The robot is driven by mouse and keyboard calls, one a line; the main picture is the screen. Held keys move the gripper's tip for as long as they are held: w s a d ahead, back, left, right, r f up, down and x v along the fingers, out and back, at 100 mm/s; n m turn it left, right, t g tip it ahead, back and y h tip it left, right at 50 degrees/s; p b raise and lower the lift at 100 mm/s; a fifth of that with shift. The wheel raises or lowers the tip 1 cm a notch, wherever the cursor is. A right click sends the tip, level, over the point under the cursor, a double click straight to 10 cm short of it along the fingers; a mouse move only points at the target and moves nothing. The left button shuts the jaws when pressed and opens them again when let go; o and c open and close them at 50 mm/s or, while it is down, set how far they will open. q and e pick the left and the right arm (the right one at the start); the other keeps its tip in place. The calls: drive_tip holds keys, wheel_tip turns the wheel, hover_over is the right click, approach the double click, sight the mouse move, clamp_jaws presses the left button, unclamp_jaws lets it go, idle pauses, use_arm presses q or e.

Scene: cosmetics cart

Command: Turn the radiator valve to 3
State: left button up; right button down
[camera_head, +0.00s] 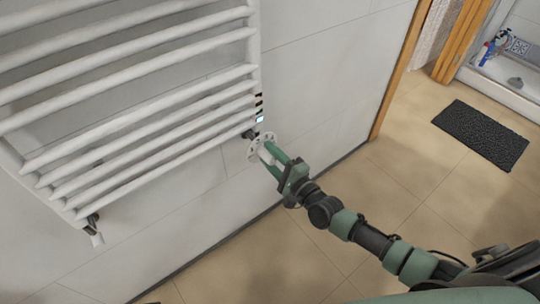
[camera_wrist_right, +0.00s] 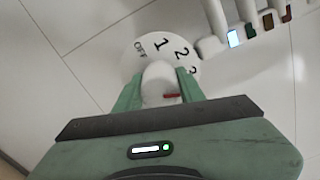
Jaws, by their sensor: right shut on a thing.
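The white radiator valve (camera_head: 262,146) sits at the lower right corner of the white towel radiator (camera_head: 130,72). In the right wrist view, its round dial (camera_wrist_right: 192,53) shows OFF, 1, 2 and a partly hidden 3. A red pointer mark (camera_wrist_right: 172,95) on the white knob (camera_wrist_right: 159,79) points right, toward the side where the 3 is. My right gripper (camera_head: 268,153) is shut on the knob, with its green fingers on either side in the right wrist view (camera_wrist_right: 160,92). My left gripper is not in view.
Colored tags and a small lit display (camera_head: 259,119) are on the radiator's edge above the valve. Another fitting (camera_head: 94,228) hangs at the lower left. A dark mat (camera_head: 482,133) lies on the open tiled floor near the shower (camera_head: 513,58).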

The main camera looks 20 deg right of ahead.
sight(275, 162)
drive_tip(key=c, duration=0.9)
unclamp_jaws()
drive_tip(key=shift+o, duration=0.2)
drive_tip(key=shift+s+d, duration=0.15)
drive_tip(key=shift+s, duration=0.2)
use_arm(q)
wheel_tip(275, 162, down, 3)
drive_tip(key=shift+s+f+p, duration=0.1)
drive_tip(key=shift+p, duration=0.35)
use_arm(e)
drive_tip(key=v, duration=0.7)
drive_tip(key=shift+s, duration=0.1)
